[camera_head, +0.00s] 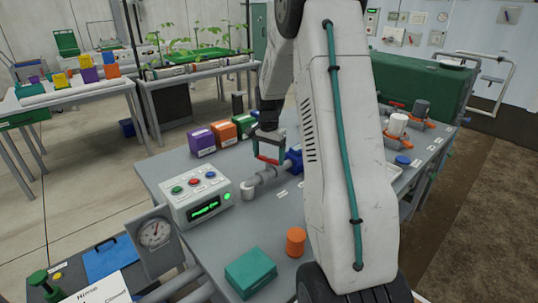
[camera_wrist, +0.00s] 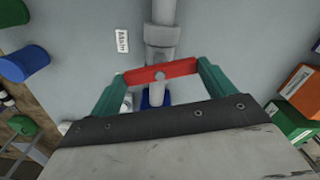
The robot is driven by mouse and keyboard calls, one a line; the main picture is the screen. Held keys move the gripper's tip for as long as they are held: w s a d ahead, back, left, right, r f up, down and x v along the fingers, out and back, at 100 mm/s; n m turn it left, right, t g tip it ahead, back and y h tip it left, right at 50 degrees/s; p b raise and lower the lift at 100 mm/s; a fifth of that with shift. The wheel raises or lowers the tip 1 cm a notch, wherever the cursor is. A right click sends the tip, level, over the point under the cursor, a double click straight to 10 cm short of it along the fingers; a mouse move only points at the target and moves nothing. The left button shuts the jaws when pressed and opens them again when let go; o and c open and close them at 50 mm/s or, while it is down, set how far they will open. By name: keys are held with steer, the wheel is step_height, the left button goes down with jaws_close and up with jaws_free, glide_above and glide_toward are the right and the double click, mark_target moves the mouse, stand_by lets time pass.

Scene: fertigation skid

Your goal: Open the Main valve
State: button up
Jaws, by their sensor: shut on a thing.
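The Main valve's red handle (camera_wrist: 170,71) lies between the two green fingers of my gripper (camera_wrist: 160,75) in the wrist view. My gripper is shut on the handle by its two ends. The handle lies across the grey pipe (camera_wrist: 163,35), roughly at right angles to it. A "Main" label (camera_wrist: 122,42) sits beside the pipe, upside down. Part of the blue valve body (camera_wrist: 147,98) shows below the handle; the rest is hidden by my gripper. In the head view my gripper (camera_head: 268,152) is over the pipe (camera_head: 265,178), with the red handle (camera_head: 267,160) at its tips.
A control box (camera_head: 197,200) with coloured buttons and a green display stands left of the pipe. A gauge (camera_head: 154,233) is in front. Purple (camera_head: 201,142), orange and green boxes stand behind. My arm hides the table's middle.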

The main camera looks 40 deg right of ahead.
mark_target(269, 158)
steer(key=n, duration=1.1)
steer(key=shift+n, duration=1.8)
steer(key=o, duration=0.9)
steer(key=shift+r, duration=3.95)
